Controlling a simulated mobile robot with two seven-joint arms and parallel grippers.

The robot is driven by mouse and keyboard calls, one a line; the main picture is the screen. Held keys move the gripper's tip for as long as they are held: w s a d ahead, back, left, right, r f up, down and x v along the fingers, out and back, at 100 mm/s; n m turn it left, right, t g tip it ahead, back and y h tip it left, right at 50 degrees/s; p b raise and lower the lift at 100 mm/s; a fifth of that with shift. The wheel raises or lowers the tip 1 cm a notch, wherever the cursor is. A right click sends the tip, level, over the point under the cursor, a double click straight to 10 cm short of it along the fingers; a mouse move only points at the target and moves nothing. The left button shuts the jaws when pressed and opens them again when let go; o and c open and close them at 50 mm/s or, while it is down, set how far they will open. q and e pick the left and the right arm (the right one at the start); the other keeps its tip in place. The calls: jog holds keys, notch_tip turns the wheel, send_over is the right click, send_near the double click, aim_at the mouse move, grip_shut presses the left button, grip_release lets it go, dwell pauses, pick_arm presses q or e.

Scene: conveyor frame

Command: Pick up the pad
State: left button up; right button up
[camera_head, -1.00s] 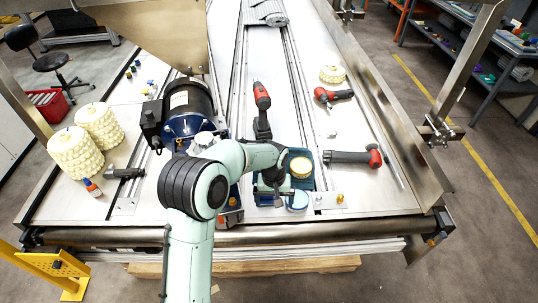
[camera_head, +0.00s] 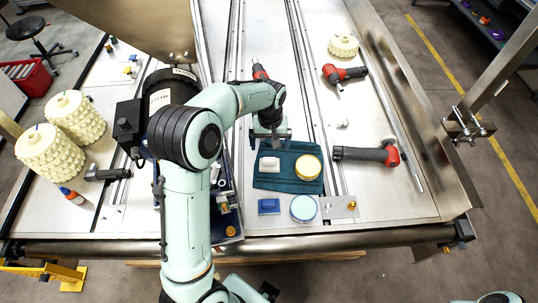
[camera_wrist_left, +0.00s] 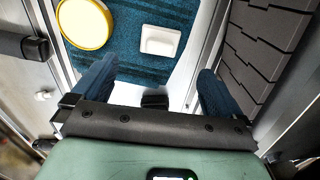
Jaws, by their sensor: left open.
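A small white rectangular pad-like piece (camera_head: 269,165) lies on a dark teal cloth (camera_head: 287,184), left of a round yellow-lidded tin (camera_head: 308,167). The white piece also shows in the left wrist view (camera_wrist_left: 160,41), as do the cloth (camera_wrist_left: 125,68) and the tin (camera_wrist_left: 84,23). A small blue block (camera_head: 268,206) lies in front of the cloth. I cannot tell which piece is the pad. My left gripper (camera_head: 272,141) is at the cloth's back edge, open and empty; its two blue fingers (camera_wrist_left: 152,88) show in the left wrist view, apart from the white piece. My right gripper is out of view.
A light-blue round tin (camera_head: 303,208) stands beside the blue block. Right of the cloth lies a black and red tool (camera_head: 368,154). A red power tool (camera_head: 343,75) and a cream ribbed roll (camera_head: 343,46) are farther back. Two cream rolls stand at left.

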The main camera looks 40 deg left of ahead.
aim_at(269, 162)
pick_arm(q)
jog(key=f, duration=0.7)
jog(key=shift+s+d, duration=0.1)
jog(key=shift+s, duration=0.1)
jog(key=shift+w+a+f, duration=0.1)
jog(key=shift+w+f, duration=0.05)
jog(key=shift+f, duration=1.4)
jog(key=shift+w+a+f, duration=0.1)
jog(key=shift+f, duration=1.4)
jog(key=c, duration=1)
